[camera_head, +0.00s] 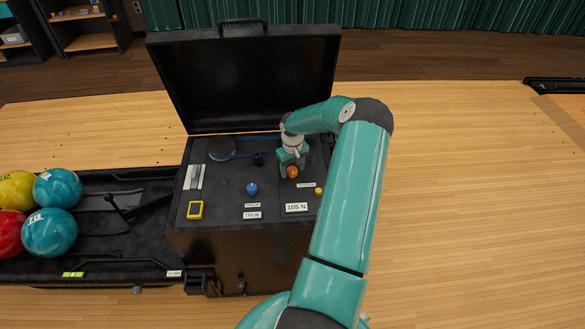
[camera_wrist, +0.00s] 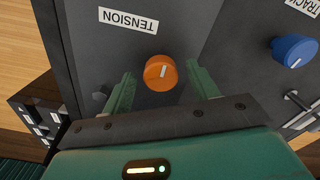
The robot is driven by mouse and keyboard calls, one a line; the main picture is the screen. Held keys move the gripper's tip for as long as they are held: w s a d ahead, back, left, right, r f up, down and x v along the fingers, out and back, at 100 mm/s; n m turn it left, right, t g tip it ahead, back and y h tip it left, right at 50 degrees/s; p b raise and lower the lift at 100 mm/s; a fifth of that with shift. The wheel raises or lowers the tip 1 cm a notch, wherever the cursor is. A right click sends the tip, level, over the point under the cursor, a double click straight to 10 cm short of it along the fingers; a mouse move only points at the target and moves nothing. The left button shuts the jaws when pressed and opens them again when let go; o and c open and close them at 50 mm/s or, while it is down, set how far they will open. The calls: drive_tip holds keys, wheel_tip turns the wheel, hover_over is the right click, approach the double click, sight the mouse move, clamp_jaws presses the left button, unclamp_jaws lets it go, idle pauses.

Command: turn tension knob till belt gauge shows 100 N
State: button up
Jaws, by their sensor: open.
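The orange tension knob (camera_wrist: 160,72) sits on the dark panel, with a white pointer line across its face and a "TENSION" label (camera_wrist: 128,20) beside it. In the head view the knob (camera_head: 292,172) is just below my gripper (camera_head: 290,160). In the wrist view my gripper (camera_wrist: 162,90) is open, one finger on each side of the knob, with gaps showing between the fingers and the knob. The belt gauge display (camera_head: 296,207) reads 105 N. The blue belt (camera_head: 258,149) runs across the back of the machine.
A blue knob (camera_head: 252,188) labelled "TRACK" (camera_wrist: 301,5) is on the panel. The raised black lid (camera_head: 246,80) stands behind the machine. Several bowling balls (camera_head: 50,232) rest on the rack at the left.

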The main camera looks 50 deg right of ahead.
drive_tip(key=shift+c, duration=0.3)
drive_tip(key=c, duration=0.9)
drive_tip(key=shift+r+n, duration=0.1)
drive_tip(key=shift+n, duration=0.2)
drive_tip(key=n, duration=0.3)
drive_tip(key=shift+d+n, duration=0.15)
drive_tip(key=shift+n, duration=1.95)
drive_tip(key=o, duration=1)
drive_tip(key=shift+c, duration=0.2)
